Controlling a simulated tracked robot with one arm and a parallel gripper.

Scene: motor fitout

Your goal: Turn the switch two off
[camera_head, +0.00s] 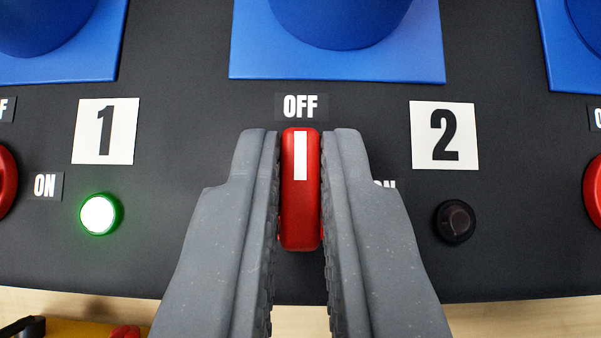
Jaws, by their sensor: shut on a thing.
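The red switch two (300,215) is at the middle of the dark panel, its white mark pointing straight up to the OFF label (300,106). My gripper (301,150) is shut on its handle, one grey finger on each side. The number 2 plate (444,135) is up and right of the switch. The round lamp (455,221) below that plate is dark. An ON label (387,184) to the right of the switch is mostly hidden by my right finger.
The number 1 plate (105,131) and a lit green lamp (100,214) are at the left. Other red switches are cut off at the left (6,181) and right (594,190) edges. Blue mounts (337,63) line the top. A yellow and red object (85,329) lies below the panel.

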